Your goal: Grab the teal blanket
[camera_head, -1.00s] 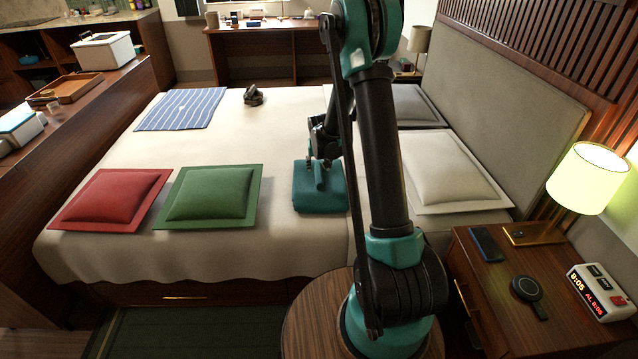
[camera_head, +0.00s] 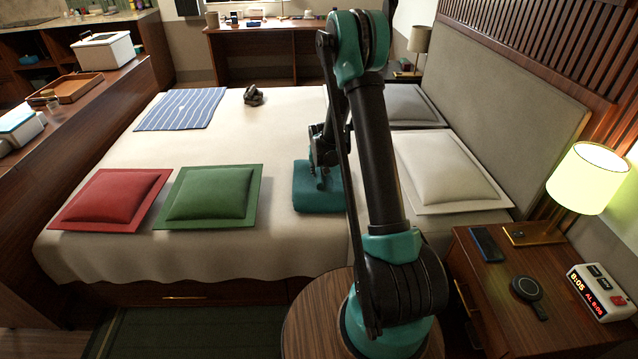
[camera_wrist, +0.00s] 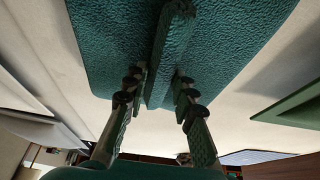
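The teal blanket (camera_head: 312,195) is a folded bundle lying on the bed, right of the green cushion. In the wrist view the blanket (camera_wrist: 110,40) fills the top, with a raised ridge (camera_wrist: 168,45) along its middle. My gripper (camera_wrist: 160,90) is open, with one finger on each side of the ridge. The fingertips are close to the blanket; I cannot tell whether they touch it. In the head view my gripper (camera_head: 322,172) is low over the blanket, and my arm hides the blanket's right part.
The bed carries a red cushion (camera_head: 110,198), a green cushion (camera_head: 210,195), a striped cloth (camera_head: 180,108), a small dark object (camera_head: 253,96) and pale pillows (camera_head: 450,170) by the headboard. A nightstand with a lamp (camera_head: 588,178) stands at right. The bed's middle is clear.

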